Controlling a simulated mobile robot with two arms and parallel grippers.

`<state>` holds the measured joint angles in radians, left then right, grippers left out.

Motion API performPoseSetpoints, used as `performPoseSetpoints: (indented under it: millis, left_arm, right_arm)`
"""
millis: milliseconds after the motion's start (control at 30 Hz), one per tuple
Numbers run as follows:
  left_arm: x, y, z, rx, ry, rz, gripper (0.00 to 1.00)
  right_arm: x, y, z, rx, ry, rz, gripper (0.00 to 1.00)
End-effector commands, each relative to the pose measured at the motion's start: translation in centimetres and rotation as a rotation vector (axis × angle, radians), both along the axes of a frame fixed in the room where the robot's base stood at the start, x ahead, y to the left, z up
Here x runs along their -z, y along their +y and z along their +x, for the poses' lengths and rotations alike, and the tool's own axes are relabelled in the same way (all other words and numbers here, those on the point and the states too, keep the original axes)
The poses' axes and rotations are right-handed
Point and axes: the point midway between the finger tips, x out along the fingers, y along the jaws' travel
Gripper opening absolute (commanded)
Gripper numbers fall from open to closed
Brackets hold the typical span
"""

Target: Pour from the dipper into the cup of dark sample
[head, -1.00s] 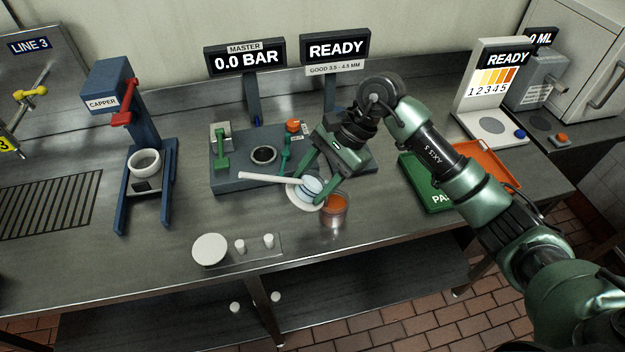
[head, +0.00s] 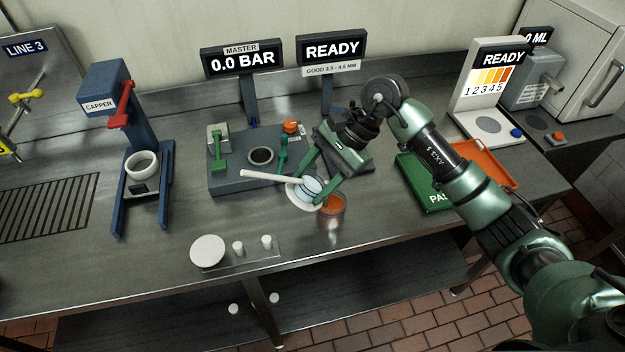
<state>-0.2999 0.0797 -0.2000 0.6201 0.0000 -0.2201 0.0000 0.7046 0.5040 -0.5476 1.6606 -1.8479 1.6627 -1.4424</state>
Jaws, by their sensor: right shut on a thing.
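My right gripper (head: 318,187) is shut on the dipper (head: 303,193), a white bowl with a long white handle pointing left. The dipper is tilted, its bowl beside and slightly above the cup of dark sample (head: 331,209). That cup is clear with orange-brown contents and stands on the steel bench. A pale bluish round surface shows between the fingers at the bowl; I cannot tell whether it is liquid. No stream into the cup is visible. My left gripper is not in view.
Behind the dipper is a grey-blue block (head: 230,178) with green levers. A white disc (head: 208,251) and two small white caps lie near the front edge. A blue capper (head: 135,130) stands left; a green tray (head: 420,180) and an orange tray (head: 490,160) lie right.

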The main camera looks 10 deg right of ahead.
Motion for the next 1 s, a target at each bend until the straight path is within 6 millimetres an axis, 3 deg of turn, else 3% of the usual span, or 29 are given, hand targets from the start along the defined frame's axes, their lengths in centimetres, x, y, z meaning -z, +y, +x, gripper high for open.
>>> performPoseSetpoints:
  millis: [1000]
  left_arm:
    - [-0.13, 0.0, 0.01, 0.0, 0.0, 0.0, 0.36]
  right_arm:
    - [-0.16, -0.55, 0.04, 0.0, 0.0, 0.044, 0.06]
